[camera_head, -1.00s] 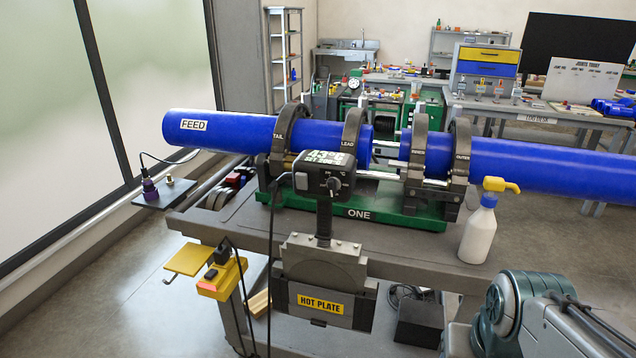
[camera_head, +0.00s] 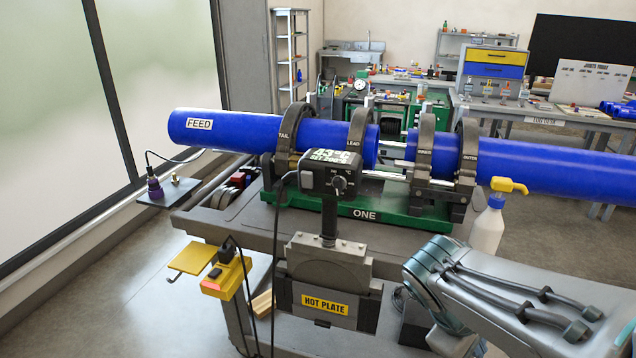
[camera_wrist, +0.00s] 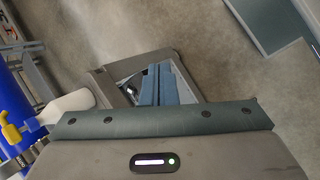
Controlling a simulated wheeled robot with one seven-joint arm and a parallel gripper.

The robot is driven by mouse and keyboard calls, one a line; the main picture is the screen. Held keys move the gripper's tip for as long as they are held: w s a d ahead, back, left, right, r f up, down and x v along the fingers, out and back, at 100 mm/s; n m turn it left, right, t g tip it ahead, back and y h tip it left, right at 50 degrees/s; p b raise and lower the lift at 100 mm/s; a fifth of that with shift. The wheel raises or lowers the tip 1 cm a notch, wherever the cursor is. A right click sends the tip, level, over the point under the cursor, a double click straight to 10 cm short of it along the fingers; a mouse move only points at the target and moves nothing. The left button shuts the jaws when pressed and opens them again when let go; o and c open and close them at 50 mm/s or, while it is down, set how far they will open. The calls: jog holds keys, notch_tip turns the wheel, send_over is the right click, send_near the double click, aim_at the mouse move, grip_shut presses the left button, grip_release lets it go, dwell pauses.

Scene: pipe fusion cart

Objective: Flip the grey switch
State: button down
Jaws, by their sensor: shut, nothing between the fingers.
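A yellow socket box (camera_head: 234,280) hangs at the cart's front left in the head view. A black plug sits in it. A small dark grey rocker (camera_head: 214,273), which looks like the grey switch, is on its face beside a reddish lit patch; its position is too small to tell. My gripper's blue-grey fingers (camera_wrist: 160,86) are together and empty in the wrist view, above the floor and a grey frame. The switch does not show there. In the head view my arm reaches in from the lower right, well right of the socket box; the fingers are hidden.
The hot plate (camera_head: 325,304) and its control box (camera_head: 328,172) stand between my arm and the socket box. Black cables hang beside the box, and a yellow flap (camera_head: 190,259) is left of it. Blue pipes (camera_head: 555,168) lie in clamps above.

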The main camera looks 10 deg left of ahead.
aim_at(305, 176)
jog(key=w+a+r+n+t+h+b, duration=0.1)
jog(key=w+a+r+n+t+h, duration=0.3)
jog(key=w+a+n+t, duration=0.7)
jog(key=s+a+r+n+t+y, duration=0.1)
jog(key=a+r+n+t+y, duration=0.1)
jog(key=a+n, duration=0.5)
jog(key=s+a+r+n+t+y+b, duration=0.1)
jog(key=a+r+n+t+y, duration=0.2)
jog(key=a, duration=1.4)
jog(key=n+t+y, duration=0.1)
jog(key=n+y, duration=0.2)
jog(key=n, duration=0.1)
jog(key=shift+s+r, duration=0.15)
jog(key=shift+r, duration=0.05)
jog(key=w+p, duration=0.1)
jog(key=w, duration=0.3)
jog(key=w+r+p, duration=0.1)
jog(key=w, duration=0.4)
jog(key=w+d+r+p, duration=0.1)
jog(key=w, duration=0.4)
jog(key=shift+r, duration=0.1)
jog(key=shift+r, duration=0.1)
